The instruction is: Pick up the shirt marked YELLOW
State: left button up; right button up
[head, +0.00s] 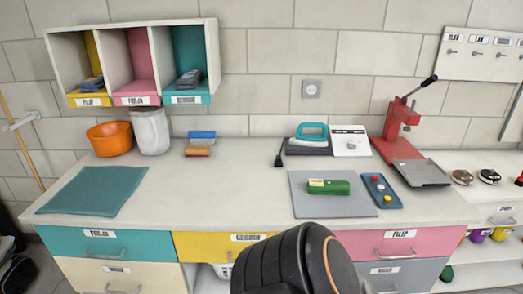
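No cloth in view carries a mark that I can read as YELLOW. A dark grey folded-looking item (189,79) lies in the teal-lined right compartment; the pink middle one looks empty. A green rolled or block-like item (336,188) with a small yellow label (318,183) lies on the grey mat (300,205); I cannot tell whether it is a shirt. Neither gripper shows clearly; a dark arm link of mine rises at the bottom centre.
The white counter (220,200) is clear in the middle. A teal mat (95,190) lies at left, near an orange bowl (110,138) and a white bin (151,130). A red press (395,130), an iron (310,138) and a blue button panel (381,190) stand at right.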

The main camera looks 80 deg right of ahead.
aim_at(338, 187)
jog(key=z, duration=3)
